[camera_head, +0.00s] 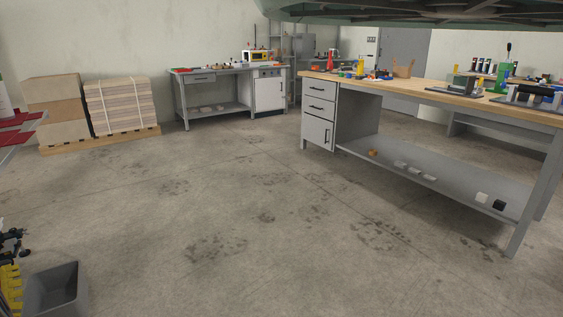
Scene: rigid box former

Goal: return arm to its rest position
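My gripper is not in view, and I see no part of my arm that I can be sure of. Whether it holds anything cannot be told. At the lower left edge a cut-off black and yellow object (11,270) shows; I cannot tell what it is.
A wood-topped workbench (440,91) with drawers and loose tools stands at the right. A grey bench (215,72) is at the back wall, beside stacked sheets (120,107) on a pallet. A grey bin (55,292) sits lower left. A dark structure (430,12) hangs overhead. The middle floor is clear.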

